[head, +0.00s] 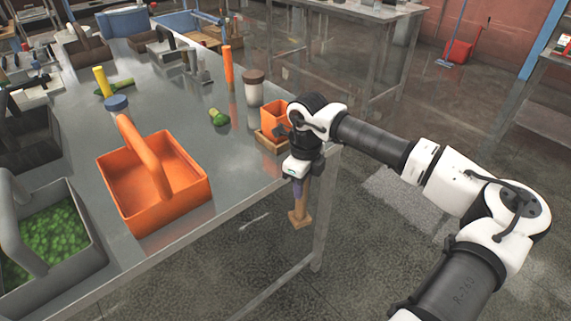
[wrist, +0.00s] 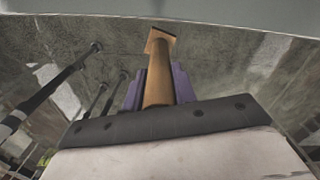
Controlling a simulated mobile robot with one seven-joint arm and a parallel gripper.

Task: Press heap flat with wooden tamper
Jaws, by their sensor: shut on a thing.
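The wooden tamper (head: 299,217) hangs below my gripper (head: 297,188) in the head view, its block-like foot pointing down. In that view it shows past the near right edge of the table, in front of the floor. In the wrist view my gripper (wrist: 155,90) has its purple fingers closed on both sides of the round wooden handle of the tamper (wrist: 158,70). I cannot make out a heap of powder in either view. A small orange box (head: 275,114) stands by a wooden tray (head: 267,143) at the table corner, partly hidden behind my wrist.
The metal table (head: 245,180) carries a large orange caddy (head: 190,198), a grey caddy (head: 88,258) with green contents, a brown-lidded jar (head: 254,92), an orange stick (head: 228,70) and a green item (head: 218,117). The tabletop between the orange caddy and the tray is clear.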

